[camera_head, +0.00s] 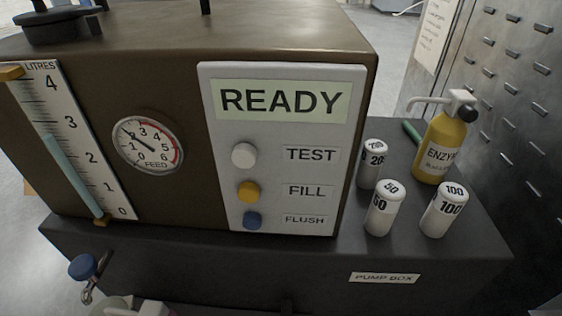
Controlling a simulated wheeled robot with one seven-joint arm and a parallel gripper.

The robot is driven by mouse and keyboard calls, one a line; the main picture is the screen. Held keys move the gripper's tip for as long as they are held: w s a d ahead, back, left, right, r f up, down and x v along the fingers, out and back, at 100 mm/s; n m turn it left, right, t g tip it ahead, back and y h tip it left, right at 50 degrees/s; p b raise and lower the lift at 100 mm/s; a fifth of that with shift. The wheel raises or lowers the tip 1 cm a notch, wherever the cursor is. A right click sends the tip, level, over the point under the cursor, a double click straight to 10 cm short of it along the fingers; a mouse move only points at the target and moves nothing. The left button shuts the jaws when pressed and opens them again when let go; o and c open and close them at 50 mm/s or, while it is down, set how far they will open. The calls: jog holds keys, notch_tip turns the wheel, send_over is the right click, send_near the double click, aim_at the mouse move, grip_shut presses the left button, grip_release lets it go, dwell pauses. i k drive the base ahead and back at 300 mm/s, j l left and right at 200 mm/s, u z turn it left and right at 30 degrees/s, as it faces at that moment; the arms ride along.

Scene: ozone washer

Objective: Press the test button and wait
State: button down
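The test button (244,155) is a round white knob on the pale control panel (215,100) of the brown washer, beside the label TEST. It stands out from the panel, and nothing covers it. Below it are a yellow FILL button (248,191) and a blue FLUSH button (252,220). The display (283,101) above reads READY. A round FEED dial (147,144) and a LITRES level gauge (72,140) are to the left of the panel. My gripper cannot be made out in this view.
Several white numbered cylinders (384,208) and a yellow ENZYME pump bottle (440,145) stand on the dark pump box (330,262), right of the washer. A blue knob (83,267) sticks out at lower left. A perforated metal wall (515,60) rises at right.

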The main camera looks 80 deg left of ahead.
aim_at(244, 156)
jog(key=l+u, duration=0.1)
jog(key=u, duration=0.35)
jog(key=k+u, duration=0.1)
jog(key=u, duration=0.3)
jog(key=k+l+u, duration=0.1)
jog(key=u, duration=0.35)
jog(key=k+u, duration=0.1)
jog(key=u, duration=0.3)
